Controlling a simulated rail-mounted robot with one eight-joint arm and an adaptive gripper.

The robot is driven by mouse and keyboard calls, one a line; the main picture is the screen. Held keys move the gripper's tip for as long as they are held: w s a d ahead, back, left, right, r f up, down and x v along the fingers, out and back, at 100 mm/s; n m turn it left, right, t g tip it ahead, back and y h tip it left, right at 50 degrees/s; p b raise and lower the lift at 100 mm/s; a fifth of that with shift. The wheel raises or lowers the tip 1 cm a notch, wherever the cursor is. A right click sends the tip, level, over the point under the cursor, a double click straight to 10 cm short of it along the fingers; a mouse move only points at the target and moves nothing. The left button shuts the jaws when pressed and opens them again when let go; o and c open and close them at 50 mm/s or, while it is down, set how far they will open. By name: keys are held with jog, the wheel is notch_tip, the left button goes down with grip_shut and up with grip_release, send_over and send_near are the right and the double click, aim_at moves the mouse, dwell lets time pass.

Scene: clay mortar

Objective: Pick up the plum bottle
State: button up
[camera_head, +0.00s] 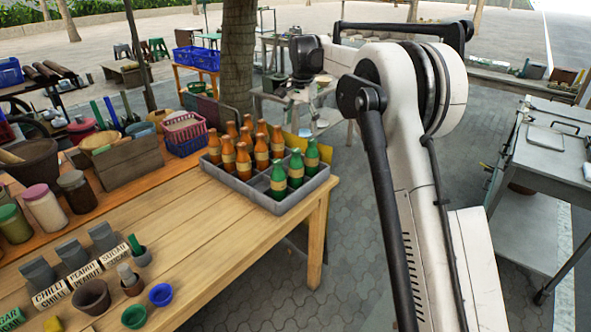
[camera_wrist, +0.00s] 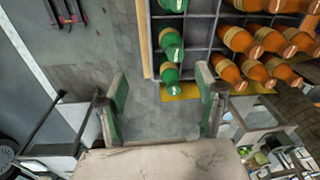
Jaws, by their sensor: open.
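A grey divided crate (camera_head: 236,190) stands at the right end of the wooden table. It holds several orange bottles (camera_head: 243,160) and 3 green bottles (camera_head: 279,181), all upright. No bottle looks plum-coloured, and I cannot read the labels to tell which is the plum one. In the wrist view, green bottles (camera_wrist: 171,44) show at the top middle and orange bottles (camera_wrist: 240,42) at the top right, in the crate (camera_wrist: 199,32). My gripper (camera_wrist: 161,84) is open and empty, its fingers apart below the green bottles in the picture. I cannot make out its fingers in the head view.
The wooden table (camera_head: 215,235) also carries jars (camera_head: 43,206), small bowls (camera_head: 161,294) and labelled holders (camera_head: 87,271). A red and blue basket (camera_head: 184,134) stands by the crate. A tree trunk (camera_head: 238,60) rises behind. Paving right of the table is open.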

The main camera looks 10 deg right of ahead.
jog(key=m+g+p, duration=0.1)
send_over(298, 150)
notch_tip(298, 150, down, 6)
jog(key=shift+s+r, duration=0.15)
jog(key=shift+w+f+m+p, duration=0.3)
jog(key=shift+f, duration=0.35)
notch_tip(298, 150, down, 8)
jog(key=shift+f, duration=0.25)
jog(key=shift+a+f+p, duration=0.15)
jog(key=shift+f+p, duration=0.05)
jog(key=shift+f, duration=1.15)
jog(key=shift+a+f+p, duration=0.15)
jog(key=shift+f, duration=1.15)
jog(key=c, duration=1.5)
jog(key=shift+r, duration=0.1)
